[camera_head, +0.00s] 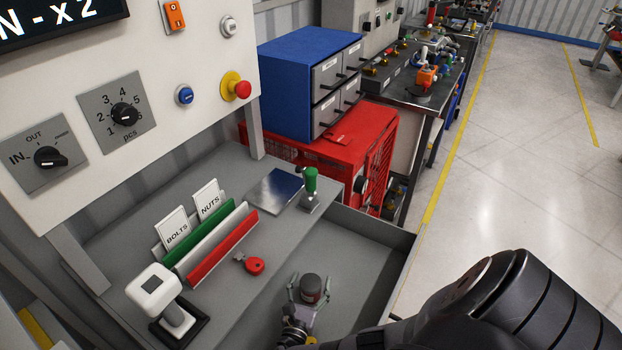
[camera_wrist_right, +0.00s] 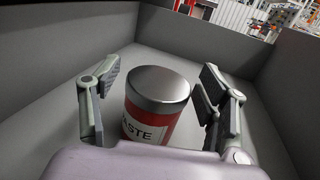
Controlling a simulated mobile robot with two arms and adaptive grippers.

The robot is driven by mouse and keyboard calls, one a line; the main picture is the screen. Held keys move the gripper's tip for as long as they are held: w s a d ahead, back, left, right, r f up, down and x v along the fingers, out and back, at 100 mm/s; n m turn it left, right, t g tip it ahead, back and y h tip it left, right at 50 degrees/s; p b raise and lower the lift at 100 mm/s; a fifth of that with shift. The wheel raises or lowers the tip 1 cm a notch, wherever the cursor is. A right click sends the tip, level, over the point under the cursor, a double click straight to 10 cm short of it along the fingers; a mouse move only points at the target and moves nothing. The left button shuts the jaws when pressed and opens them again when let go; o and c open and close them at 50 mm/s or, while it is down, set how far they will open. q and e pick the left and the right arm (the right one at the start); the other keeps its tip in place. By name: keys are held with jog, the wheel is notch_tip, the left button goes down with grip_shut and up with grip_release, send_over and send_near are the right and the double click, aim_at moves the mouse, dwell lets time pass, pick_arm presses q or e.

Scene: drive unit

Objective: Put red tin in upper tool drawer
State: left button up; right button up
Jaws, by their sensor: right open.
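The red tin (camera_head: 311,288) has a dark metal lid and a white label band. It stands within the walls of an open grey drawer (camera_head: 372,229) under the bench top. In the right wrist view, the tin (camera_wrist_right: 157,105) appears upright, with "ASTE" readable on its label. My left gripper is not in view.
A red key-like item (camera_head: 255,265) and a red, white and green rack (camera_head: 215,243) lie on the bench. A green-handled tool (camera_head: 310,186) stands by the drawer's back edge. A blue cabinet (camera_head: 295,75) with closed grey drawers sits on a red box (camera_head: 330,150).

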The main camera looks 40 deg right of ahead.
jog(key=v, duration=0.7)
jog(key=shift+p, duration=0.3)
jog(key=shift+r, duration=0.1)
